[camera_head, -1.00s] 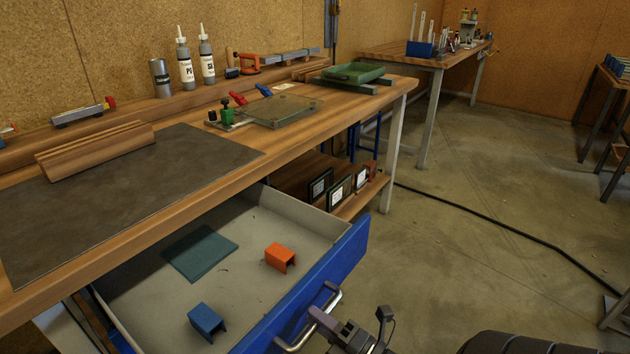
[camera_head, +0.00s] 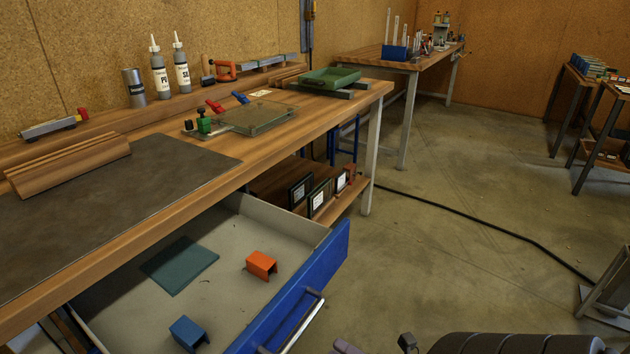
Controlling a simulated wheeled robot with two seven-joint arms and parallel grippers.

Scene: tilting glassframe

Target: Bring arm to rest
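My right gripper (camera_head: 376,346) shows only at the bottom edge, with its tips apart and nothing seen between them. Most of it is cut off by the frame. It is just right of the metal handle (camera_head: 303,322) of the open blue drawer (camera_head: 318,268), apart from it. A dark ribbed arm link of mine lies at the bottom right. My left gripper is out of view. In the drawer lie an orange bracket (camera_head: 261,264), a blue bracket (camera_head: 188,332) and a flat teal sheet (camera_head: 180,265).
The workbench (camera_head: 215,187) above the drawer holds a dark mat (camera_head: 110,195), a wooden block (camera_head: 68,165), a glass frame (camera_head: 257,117), a green tray (camera_head: 330,78) and bottles (camera_head: 160,75). A black cable (camera_head: 470,222) crosses the otherwise open floor (camera_head: 450,165). A dark rack (camera_head: 590,120) stands right.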

